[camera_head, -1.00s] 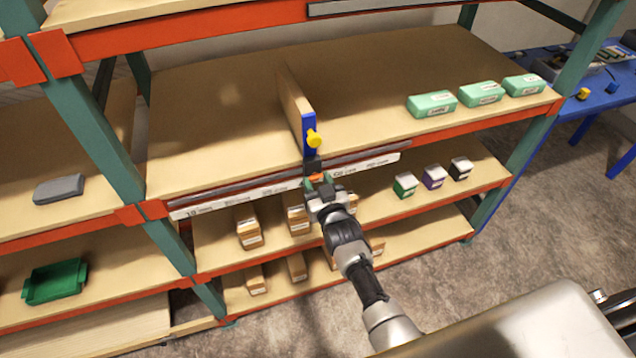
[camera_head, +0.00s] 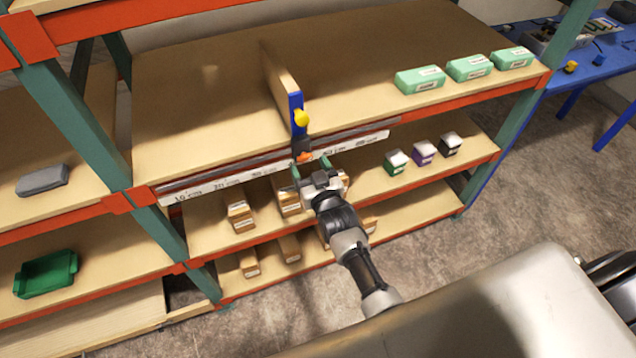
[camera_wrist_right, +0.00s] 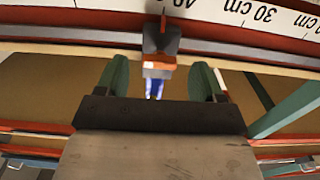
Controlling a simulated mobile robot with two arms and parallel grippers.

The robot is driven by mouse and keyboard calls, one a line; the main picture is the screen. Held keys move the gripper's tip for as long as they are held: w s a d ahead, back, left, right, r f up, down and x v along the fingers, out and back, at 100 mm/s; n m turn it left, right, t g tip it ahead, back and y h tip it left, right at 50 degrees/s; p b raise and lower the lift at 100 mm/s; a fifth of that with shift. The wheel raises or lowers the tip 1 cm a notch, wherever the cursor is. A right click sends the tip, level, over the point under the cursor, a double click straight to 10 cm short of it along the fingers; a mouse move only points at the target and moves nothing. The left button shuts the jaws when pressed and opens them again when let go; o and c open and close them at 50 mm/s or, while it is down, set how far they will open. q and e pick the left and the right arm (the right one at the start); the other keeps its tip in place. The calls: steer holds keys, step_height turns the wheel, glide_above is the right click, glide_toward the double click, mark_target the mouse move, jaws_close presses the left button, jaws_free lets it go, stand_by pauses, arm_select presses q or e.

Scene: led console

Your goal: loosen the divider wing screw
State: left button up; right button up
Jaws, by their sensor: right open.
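The divider (camera_head: 277,76) is an upright tan board on the upper shelf with a blue front edge (camera_head: 296,105). A yellow wing screw (camera_head: 301,119) sits on that edge. A dark clamp block with an orange part (camera_head: 303,157) is below it at the ruler rail; the block (camera_wrist_right: 161,38) also shows in the right wrist view. My right gripper (camera_head: 312,166) is just in front of and below the block. Its green fingers (camera_wrist_right: 160,80) are open, with the block's lower part in line with the gap. The yellow screw does not show in the wrist view. My left gripper is out of view.
The ruler rail (camera_head: 235,178) runs along the shelf front. Green-white boxes (camera_head: 420,80) stand at the shelf's right; small coloured boxes (camera_head: 396,162) and tan boxes (camera_head: 240,215) are below. A grey case (camera_head: 42,181) and green bin (camera_head: 46,272) are at left.

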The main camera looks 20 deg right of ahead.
steer(key=s+b, duration=0.1)
steer(key=s, duration=0.7)
steer(key=shift+d, duration=0.15)
steer(key=shift+s, duration=0.1)
steer(key=s+f+n+g+b, duration=0.1)
steer(key=s+f+g, duration=0.4)
steer(key=f, duration=0.9)
steer(key=s+f+g+b, duration=0.1)
steer(key=s+f+g, duration=0.2)
steer(key=s+f, duration=0.75)
steer(key=s+d+f+g, duration=0.3)
steer(key=s+f+g, duration=0.1)
steer(key=s+f, duration=0.6)
steer(key=s+d+f+g+b, duration=0.1)
steer(key=s+d+f+g, duration=0.2)
steer(key=s+f, duration=0.7)
steer(key=s+g, duration=0.2)
steer(key=s, duration=0.3)
steer(key=shift+s+n+h, duration=0.3)
steer(key=shift+s+n, duration=0.1)
